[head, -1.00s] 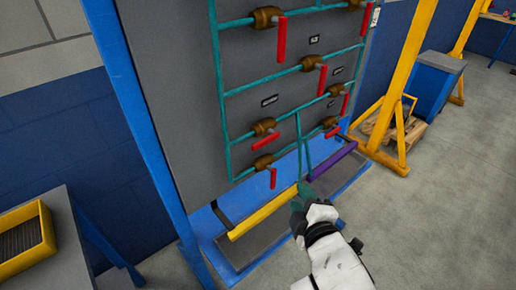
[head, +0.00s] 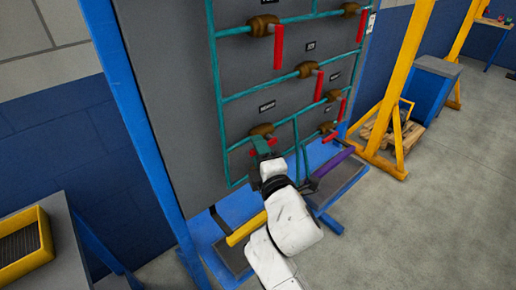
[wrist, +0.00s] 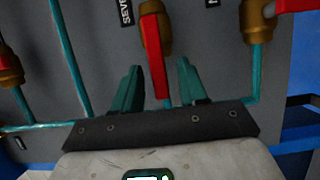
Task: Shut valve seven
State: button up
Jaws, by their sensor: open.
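The valve in front of my gripper has a brass body (head: 262,130) and a red lever. In the wrist view its red lever (wrist: 154,57) lies roughly along its teal pipe (wrist: 166,103). A partly cut-off label (wrist: 125,11) beside it begins "SEV". My gripper (wrist: 160,64) is open, with one teal finger on each side of the lever and visible gaps between. In the head view my gripper (head: 262,148) is at this lower-left valve and hides part of its lever.
Other red-levered valves surround it; one close neighbour (wrist: 258,22) is at upper right in the wrist view. A yellow bar (head: 246,228) and a purple bar (head: 332,163) run below the panel. A blue frame post (head: 130,100) stands left. Open floor lies to the right.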

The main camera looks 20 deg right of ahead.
jog(key=shift+w, duration=0.55)
grip_shut()
